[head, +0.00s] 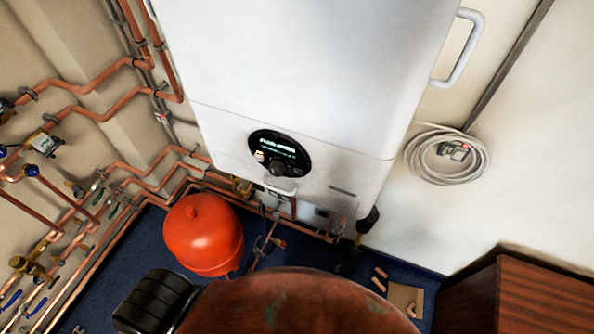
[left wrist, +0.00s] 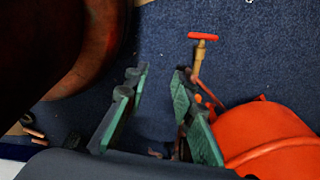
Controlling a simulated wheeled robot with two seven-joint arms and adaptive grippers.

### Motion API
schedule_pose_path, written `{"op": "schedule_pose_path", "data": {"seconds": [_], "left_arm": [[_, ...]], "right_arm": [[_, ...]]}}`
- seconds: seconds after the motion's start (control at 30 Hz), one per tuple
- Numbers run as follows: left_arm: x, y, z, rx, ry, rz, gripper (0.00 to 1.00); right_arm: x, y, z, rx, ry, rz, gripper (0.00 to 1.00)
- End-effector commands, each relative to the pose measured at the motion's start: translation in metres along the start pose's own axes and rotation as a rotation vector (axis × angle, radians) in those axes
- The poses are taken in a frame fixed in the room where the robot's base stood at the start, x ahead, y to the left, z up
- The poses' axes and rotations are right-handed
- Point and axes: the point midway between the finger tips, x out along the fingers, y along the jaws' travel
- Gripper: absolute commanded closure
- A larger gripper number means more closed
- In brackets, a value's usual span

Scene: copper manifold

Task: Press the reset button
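A white boiler (head: 290,75) hangs on the wall in the head view. Its front carries a round black panel (head: 257,142) with a lit display. A dark round knob (head: 277,169) sits low on this panel, and a small pale yellowish spot (head: 259,156) shows at its left side. I cannot tell which of these is the reset button. My left gripper (left wrist: 160,72) is open in the left wrist view, with nothing between its green-padded fingers. It points at the blue floor, beside the red vessel (left wrist: 268,138). My right gripper is not in view.
The red vessel (head: 204,234) stands below the boiler. Copper pipes (head: 90,100) with valves run along the left wall. A coiled hose (head: 446,153) hangs at right, above a wooden cabinet (head: 520,298). A red-handled valve (left wrist: 202,37) shows beyond my left fingers.

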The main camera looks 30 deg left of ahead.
Motion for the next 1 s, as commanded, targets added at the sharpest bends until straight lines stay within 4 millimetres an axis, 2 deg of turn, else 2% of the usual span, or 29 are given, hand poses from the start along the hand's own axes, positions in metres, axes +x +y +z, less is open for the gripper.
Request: {"op": "schedule_pose_path", "data": {"seconds": [0.07, 0.3, 1.0], "left_arm": [[0.0, 0.0, 0.0, 0.0, 0.0, 0.0, 0.83], [0.0, 0.0, 0.0, 0.0, 0.0, 0.0, 1.0], [0.0, 0.0001, 0.0002, 0.0, 0.0, 0.0, 1.0]], "right_arm": [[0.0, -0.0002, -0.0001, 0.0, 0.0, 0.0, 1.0], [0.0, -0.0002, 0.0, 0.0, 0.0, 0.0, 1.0], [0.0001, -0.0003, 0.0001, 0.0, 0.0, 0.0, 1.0]]}}
